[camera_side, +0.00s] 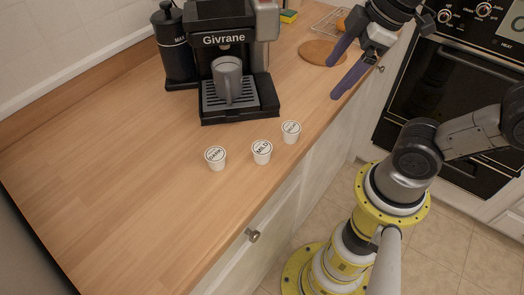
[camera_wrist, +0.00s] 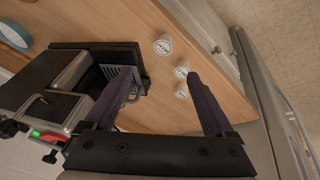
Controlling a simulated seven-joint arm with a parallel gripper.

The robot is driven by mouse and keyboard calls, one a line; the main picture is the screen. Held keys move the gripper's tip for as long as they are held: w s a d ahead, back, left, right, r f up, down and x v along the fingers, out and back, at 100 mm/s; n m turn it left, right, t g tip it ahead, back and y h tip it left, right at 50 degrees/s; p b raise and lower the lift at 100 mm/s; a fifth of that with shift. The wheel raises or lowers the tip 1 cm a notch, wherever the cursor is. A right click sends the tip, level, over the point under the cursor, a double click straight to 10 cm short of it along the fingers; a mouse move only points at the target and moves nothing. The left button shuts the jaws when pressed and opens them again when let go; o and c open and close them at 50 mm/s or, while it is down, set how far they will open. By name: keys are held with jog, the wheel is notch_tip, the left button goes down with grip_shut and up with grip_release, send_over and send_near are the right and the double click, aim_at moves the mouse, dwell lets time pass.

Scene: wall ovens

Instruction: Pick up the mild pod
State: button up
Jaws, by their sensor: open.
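The mild pod (camera_side: 262,152) is a small white cup with a round white lid reading MILD. It stands upright on the wooden counter, in the middle of a row of three pods. In the wrist view the middle pod (camera_wrist: 181,71), which seems to be it, is beside the tip of the right finger; its label is too small to read there. My gripper (camera_side: 334,80) has two long purple fingers, spread apart and empty. It is up and to the right of the pods in the side view, apart from them. The wrist view also shows my gripper (camera_wrist: 160,72) open.
A black Givrane coffee machine (camera_side: 225,38) holding a grey mug (camera_side: 228,80) stands behind. The counter's left front (camera_side: 120,200) is clear.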

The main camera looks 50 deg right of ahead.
jog(key=w+a+n+g, duration=0.2)
jog(key=w+a+n, duration=0.2)
jog(key=w+n, duration=0.15)
jog(key=n+g, duration=0.2)
jog(key=n, duration=0.1)
send_near(262, 147)
notch_tip(262, 147, down, 3)
jog(key=shift+s+f+y, duration=0.1)
jog(key=shift+s+y, duration=0.05)
jog(key=shift+y, duration=0.15)
jog(key=shift+w+a+f, duration=0.15)
jog(key=shift+w+f, duration=0.05)
jog(key=shift+f, duration=1.15)
jog(key=shift+w+a+f, duration=0.15)
jog(key=shift+f, duration=1.2)
grip_shut()
jog(key=shift+r, duration=0.1)
